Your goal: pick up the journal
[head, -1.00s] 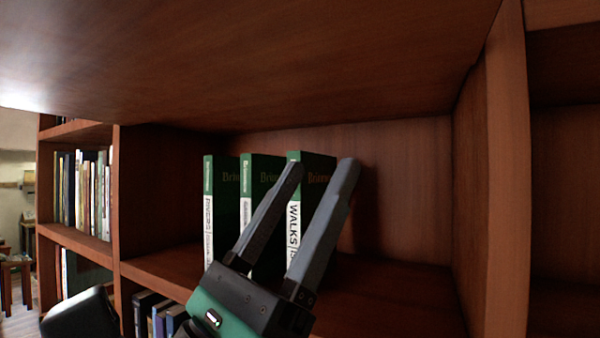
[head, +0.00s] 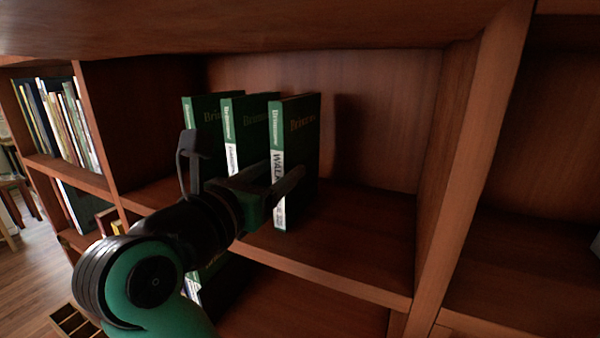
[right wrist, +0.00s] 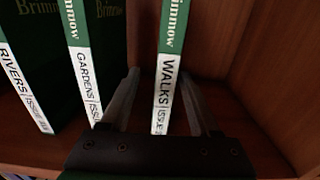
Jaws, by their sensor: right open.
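Three green journals with white spine labels stand upright, apart, on the shelf. The rightmost is the WALKS journal (head: 297,125); its spine also shows in the right wrist view (right wrist: 165,85). To its left stand the GARDENS journal (head: 250,115) and the RIVERS journal (head: 205,108). My right gripper (head: 282,171) is open at the front of the WALKS journal. In the right wrist view its fingers (right wrist: 159,76) lie either side of the WALKS spine, the left one in the gap towards GARDENS. Contact cannot be told. My left gripper is not in view.
The shelf board (head: 365,235) is bare right of the WALKS journal, up to an upright divider (head: 455,190). Another board (head: 250,38) hangs above. More books (head: 60,120) fill the compartment at the left. Below, another compartment holds a partly hidden green-and-white item.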

